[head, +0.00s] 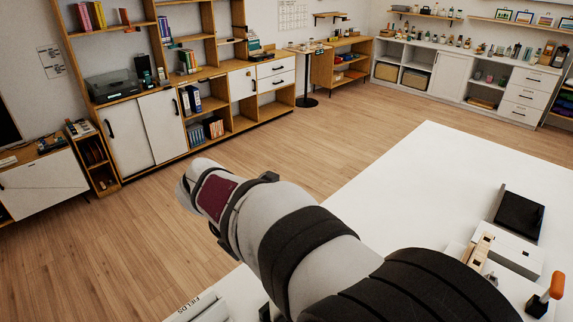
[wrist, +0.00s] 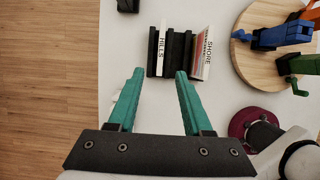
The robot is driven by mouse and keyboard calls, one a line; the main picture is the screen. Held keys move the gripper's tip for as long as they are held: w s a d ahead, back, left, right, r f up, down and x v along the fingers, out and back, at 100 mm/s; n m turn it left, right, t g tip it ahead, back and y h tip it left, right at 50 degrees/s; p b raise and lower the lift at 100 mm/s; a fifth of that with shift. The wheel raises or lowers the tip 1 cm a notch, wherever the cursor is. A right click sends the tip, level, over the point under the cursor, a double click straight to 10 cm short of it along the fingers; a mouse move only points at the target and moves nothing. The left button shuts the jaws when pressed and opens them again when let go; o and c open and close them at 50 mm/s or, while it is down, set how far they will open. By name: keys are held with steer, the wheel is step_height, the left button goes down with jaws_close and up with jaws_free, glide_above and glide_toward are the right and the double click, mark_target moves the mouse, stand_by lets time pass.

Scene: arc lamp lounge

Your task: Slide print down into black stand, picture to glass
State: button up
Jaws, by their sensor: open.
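My gripper (wrist: 159,76) is open in the wrist view, its two teal fingers apart with nothing between them. Beyond the fingertips is a black slotted holder (wrist: 180,47) on the white table. A white-edged piece marked HILLS (wrist: 161,52) stands at its left, and one marked SHORE (wrist: 203,52), with some red, at its right. In the head view a dark flat panel (head: 519,215) in a black surround is at the right of the table; I cannot tell whether it is the stand. A pale piece marked FIELDS (head: 196,306) shows at the bottom edge. My gripper's fingers are not visible there.
A round wooden board (wrist: 262,75) holds blue (wrist: 283,36) and green tools at the right. A maroon round thing (wrist: 247,122) is below it. A white box (head: 512,249) and an orange-handled tool (head: 555,287) are at the table's right. The table's middle (head: 430,190) is clear.

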steer(key=x, duration=1.5)
steer(key=shift+d+f, duration=0.15)
steer(key=shift+f, duration=0.25)
jaws_close()
stand_by(1.0)
